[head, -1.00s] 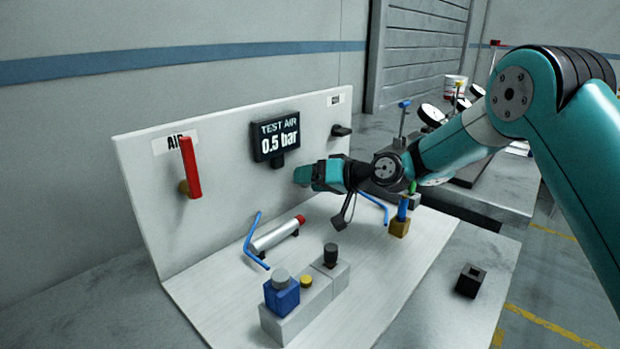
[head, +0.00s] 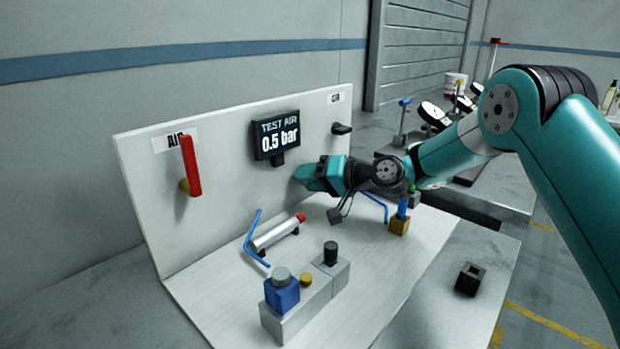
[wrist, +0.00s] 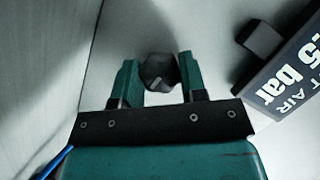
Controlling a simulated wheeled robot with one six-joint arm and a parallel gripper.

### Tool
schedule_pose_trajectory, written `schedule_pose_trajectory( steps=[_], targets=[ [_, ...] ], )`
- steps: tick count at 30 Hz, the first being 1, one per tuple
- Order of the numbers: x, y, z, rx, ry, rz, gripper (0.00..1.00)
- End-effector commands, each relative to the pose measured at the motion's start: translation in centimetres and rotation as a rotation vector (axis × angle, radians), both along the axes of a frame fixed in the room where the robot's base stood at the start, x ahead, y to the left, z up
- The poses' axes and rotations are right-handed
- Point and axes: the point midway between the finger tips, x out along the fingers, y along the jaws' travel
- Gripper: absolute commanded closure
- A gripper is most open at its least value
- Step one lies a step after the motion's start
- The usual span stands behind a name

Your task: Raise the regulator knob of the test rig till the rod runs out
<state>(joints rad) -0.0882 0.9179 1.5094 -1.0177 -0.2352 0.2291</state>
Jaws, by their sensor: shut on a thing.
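The dark regulator knob (wrist: 158,72) sits between the two teal fingers of my gripper (wrist: 158,80) in the wrist view, and both fingers touch it. In the head view my gripper (head: 306,176) reaches the upright panel just below and right of the display, hiding the knob. The display (head: 278,136) reads TEST AIR 0.5 bar. The silver cylinder (head: 272,234) with a red end lies on the white base. No extended rod shows at its red end.
A red AIR lever (head: 191,165) points upward on the panel's left. A black knob (head: 341,129) is at the panel's upper right. In front stand a valve block with a blue part (head: 282,293) and a black button (head: 330,252). Blue hoses flank the cylinder.

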Motion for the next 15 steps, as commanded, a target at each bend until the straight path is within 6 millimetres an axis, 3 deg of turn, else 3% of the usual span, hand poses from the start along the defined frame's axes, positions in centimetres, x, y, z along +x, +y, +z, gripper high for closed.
schedule_pose_trajectory(
  steps=[8, 9, 12, 15],
  targets=[
    [0.02, -0.04, 0.02, 0.008, 0.008, 0.000, 0.85],
    [0.02, -0.04, 0.02, 0.007, 0.008, -0.001, 0.54],
    [0.02, -0.04, 0.02, 0.007, 0.008, -0.001, 0.36],
    [0.02, -0.03, 0.01, 0.007, 0.008, -0.001, 0.36]
  ],
)
